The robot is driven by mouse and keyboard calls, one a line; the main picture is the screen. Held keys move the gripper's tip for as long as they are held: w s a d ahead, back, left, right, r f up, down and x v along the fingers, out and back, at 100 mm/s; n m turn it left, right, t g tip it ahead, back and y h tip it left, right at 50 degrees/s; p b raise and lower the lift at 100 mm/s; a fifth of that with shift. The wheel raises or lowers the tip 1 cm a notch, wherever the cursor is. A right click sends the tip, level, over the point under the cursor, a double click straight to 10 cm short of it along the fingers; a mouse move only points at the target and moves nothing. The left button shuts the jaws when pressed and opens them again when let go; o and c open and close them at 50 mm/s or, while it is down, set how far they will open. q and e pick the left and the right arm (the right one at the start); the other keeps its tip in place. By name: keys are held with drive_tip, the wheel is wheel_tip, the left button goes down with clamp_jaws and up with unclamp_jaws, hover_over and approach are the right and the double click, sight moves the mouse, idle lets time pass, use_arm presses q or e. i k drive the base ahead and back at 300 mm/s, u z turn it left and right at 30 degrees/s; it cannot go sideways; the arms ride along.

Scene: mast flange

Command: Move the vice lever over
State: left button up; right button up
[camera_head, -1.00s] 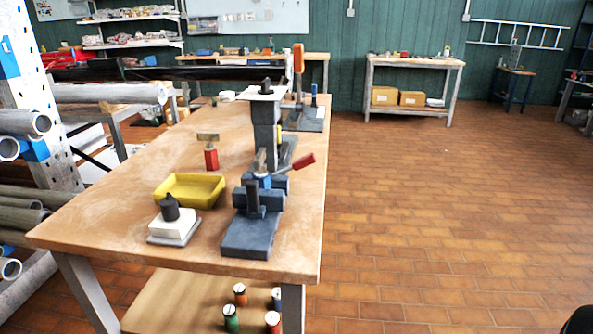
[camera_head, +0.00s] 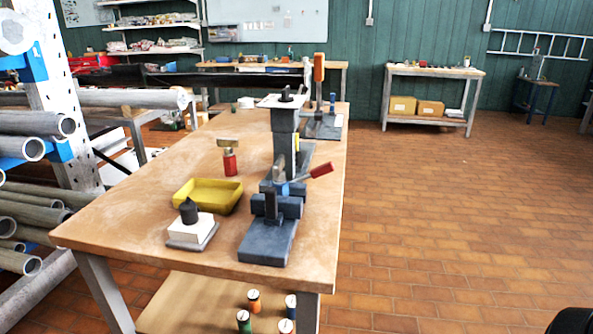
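A dark blue-grey vice (camera_head: 268,241) stands at the near right part of the wooden table (camera_head: 130,228). Its lever has a red handle (camera_head: 321,169) that points right and slightly up, reaching toward the table's right edge. A taller dark post (camera_head: 284,122) with a pale plate on top stands just behind the vice and partly overlaps it in view.
On the table are a yellow tray (camera_head: 196,206), a white block with a black knob (camera_head: 190,227), a red-based tool (camera_head: 229,163) and an upright orange-handled lever (camera_head: 319,67). Pipes (camera_head: 38,122) fill a rack at left. The tiled floor (camera_head: 440,220) at right is clear.

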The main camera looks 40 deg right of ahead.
sight(324, 169)
drive_tip(key=u, duration=1.95)
drive_tip(key=k, duration=1.15)
drive_tip(key=z, duration=1.8)
drive_tip(key=i, duration=0.2)
drive_tip(key=z, duration=0.05)
